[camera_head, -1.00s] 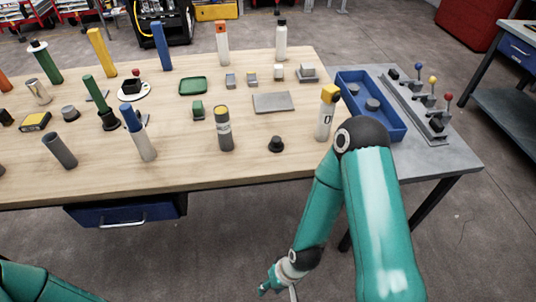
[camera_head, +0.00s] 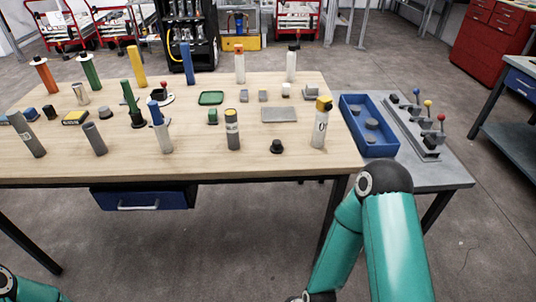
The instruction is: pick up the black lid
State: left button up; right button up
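A small black lid-like piece (camera_head: 277,147) with a raised knob stands on the wooden table (camera_head: 235,168), close to its front edge and right of the middle. Nothing touches it. My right arm comes in at the lower right, and its wrist is cut off by the bottom edge, so my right gripper is out of view. Only a bit of my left arm shows in the bottom left corner; my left gripper is out of view too.
A grey plate (camera_head: 279,114) lies behind. A blue tray (camera_head: 379,148) and a lever panel (camera_head: 418,130) sit on the grey side table.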

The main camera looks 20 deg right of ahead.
aim_at(276, 147)
jog(key=z, duration=0.15)
jog(key=i, duration=0.85)
jog(key=u, duration=0.05)
